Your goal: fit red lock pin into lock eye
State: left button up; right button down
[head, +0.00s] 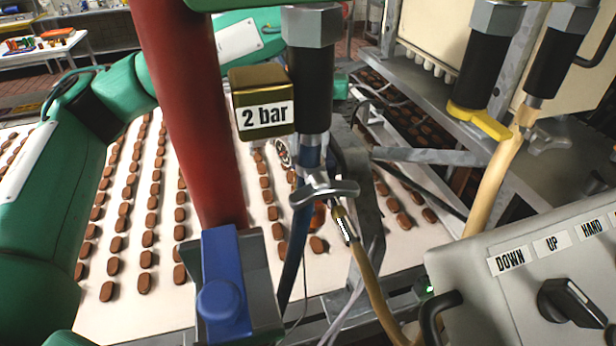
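No part is clearly readable as the red lock pin or the lock eye. A thick red cylinder (190,110) stands close in front, running down to a grey block with a blue lever (222,280). A small reddish piece (318,215) shows behind the metal wing handle (325,190); I cannot tell what it is. My green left arm comes in from the left and passes behind the red cylinder and the brass box. Its fingers are not visible. My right arm and gripper are not in view.
A brass box labelled "2 bar" (262,100) and a black hose fitting (310,80) stand in the middle. Rows of brown biscuits lie on a white belt (90,318). A grey control box (480,295) and tan hoses (490,190) crowd the right.

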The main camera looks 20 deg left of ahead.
pick_arm(q)
jog(key=r, duration=0.3)
jog(key=r+b, duration=0.1)
jog(key=shift+w+a+r, duration=0.1)
jog(key=shift+w+r, duration=0.1)
jog(key=shift+w, duration=0.1)
